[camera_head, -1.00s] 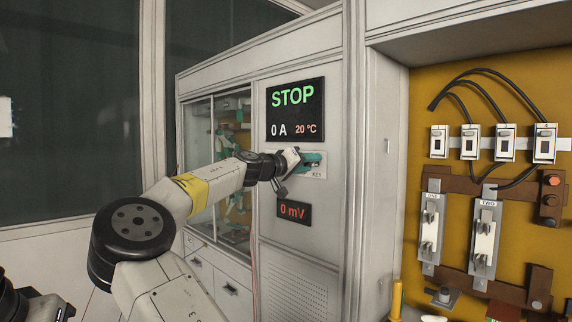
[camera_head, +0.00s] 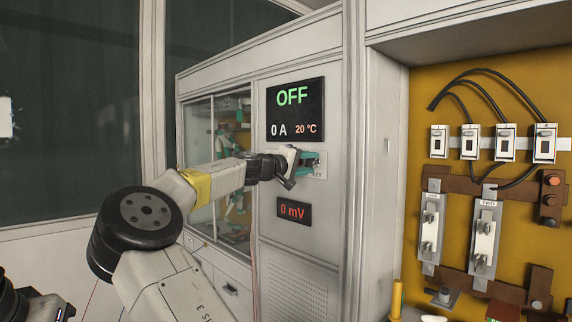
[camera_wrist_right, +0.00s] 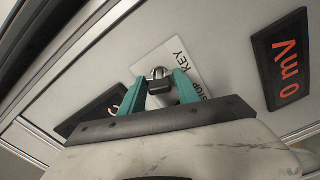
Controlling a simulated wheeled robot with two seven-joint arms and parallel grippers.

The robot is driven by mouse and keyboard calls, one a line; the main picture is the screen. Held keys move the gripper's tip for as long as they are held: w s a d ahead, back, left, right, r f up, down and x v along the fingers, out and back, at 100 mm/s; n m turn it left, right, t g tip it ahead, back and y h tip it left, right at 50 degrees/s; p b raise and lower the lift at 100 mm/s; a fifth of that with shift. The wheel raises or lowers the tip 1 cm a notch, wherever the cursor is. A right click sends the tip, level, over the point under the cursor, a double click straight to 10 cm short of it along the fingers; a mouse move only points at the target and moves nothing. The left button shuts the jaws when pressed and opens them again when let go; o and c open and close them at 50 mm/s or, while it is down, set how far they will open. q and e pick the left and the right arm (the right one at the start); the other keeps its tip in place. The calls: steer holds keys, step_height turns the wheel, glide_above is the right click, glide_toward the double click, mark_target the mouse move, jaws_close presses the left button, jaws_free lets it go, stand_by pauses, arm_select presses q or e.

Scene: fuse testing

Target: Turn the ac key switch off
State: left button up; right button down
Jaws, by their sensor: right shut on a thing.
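The key switch (camera_wrist_right: 160,74) sits on a pale plate (camera_wrist_right: 190,62) marked KEY in the right wrist view. The dark key (camera_wrist_right: 158,86) is between the teal fingers of my right gripper (camera_wrist_right: 160,90), which is shut on it. In the head view my right gripper (camera_head: 308,165) is at the plate, and its fingers hide the key. The black display (camera_head: 295,110) above the plate reads OFF in green, with 0 A and 20 °C. My left gripper is not in view.
A smaller display (camera_head: 294,213) below the plate reads 0 mV. A glass-door cabinet (camera_head: 217,165) stands left of the panel. A yellow board (camera_head: 480,100) with switches, cables and fuse holders is at the right.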

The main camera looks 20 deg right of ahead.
steer(key=shift+f+n, duration=0.1)
steer(key=shift+n, duration=2.1)
steer(key=c, duration=0.9)
jaws_free()
steer(key=v, duration=0.8)
steer(key=shift+w, duration=0.1)
